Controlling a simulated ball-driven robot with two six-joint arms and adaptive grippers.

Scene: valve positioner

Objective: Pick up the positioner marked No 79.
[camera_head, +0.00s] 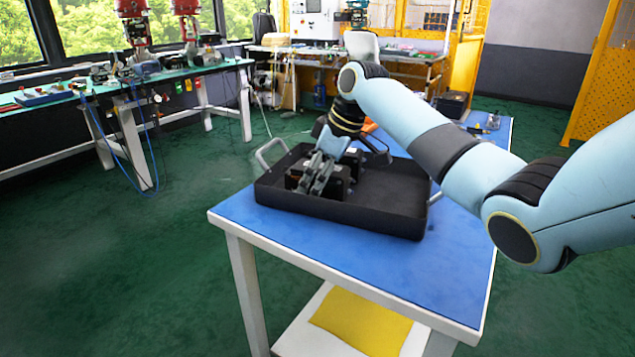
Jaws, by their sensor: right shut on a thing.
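A black tray (395,208) with raised walls and a metal handle stands on a blue-topped table (290,238). Dark boxy positioners (338,188) sit in the left part of the tray. My right gripper (313,186) reaches down into the tray from above and is shut on one of the dark positioners. Its fingers and wrist hide much of that positioner. No number marking can be read at this size, so I cannot tell which one is No 79. My left gripper is not in view.
The right part of the tray is empty. Small items (485,127) lie at the table's far right corner. A yellow sheet (362,325) lies on the lower shelf. A workbench (120,88) with red devices stands at the left, with green floor between.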

